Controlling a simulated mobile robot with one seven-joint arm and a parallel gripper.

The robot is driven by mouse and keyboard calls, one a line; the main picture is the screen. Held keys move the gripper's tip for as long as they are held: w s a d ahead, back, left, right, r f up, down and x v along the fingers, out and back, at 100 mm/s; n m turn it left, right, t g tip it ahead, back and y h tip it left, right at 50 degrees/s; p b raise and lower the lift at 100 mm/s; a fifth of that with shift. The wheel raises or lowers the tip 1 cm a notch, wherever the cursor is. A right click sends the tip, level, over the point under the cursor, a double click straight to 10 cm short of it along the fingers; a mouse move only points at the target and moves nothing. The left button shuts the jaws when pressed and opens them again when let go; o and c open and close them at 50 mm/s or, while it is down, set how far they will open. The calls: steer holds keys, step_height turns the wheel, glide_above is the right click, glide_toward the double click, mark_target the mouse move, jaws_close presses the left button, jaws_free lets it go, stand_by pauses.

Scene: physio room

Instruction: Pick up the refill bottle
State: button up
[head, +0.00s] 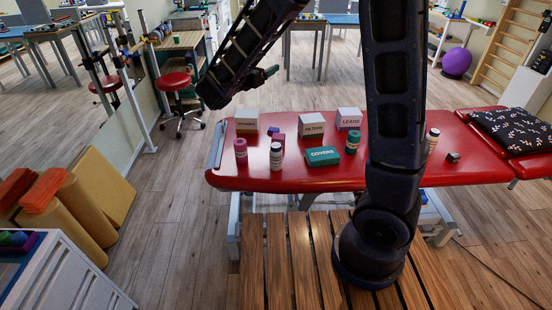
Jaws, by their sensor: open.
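Several small bottles and jars stand on the red treatment table; no label readable as "refill" shows, so I cannot tell which is the refill bottle. A green container (352,142) stands further right. Another white bottle (432,140) stands right of my arm, partly hidden by it. My gripper (268,74) is small and dark at the end of my arm, above and behind the table's left end, open and apart from the bottles.
The red table (330,180) also holds boxes marked LEADS (348,119) and FILTERS (311,127), a green COVERS box (323,156), a small dark block (453,157) and a patterned pillow (513,129). A red stool (175,82) stands behind left.

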glide_toward(278, 154)
steer(key=w+f, duration=0.3)
steer(key=shift+w+f, duration=0.15)
steer(key=shift+x, duration=5.35)
steer(key=shift+a, duration=0.1)
steer(key=c, duration=1.2)
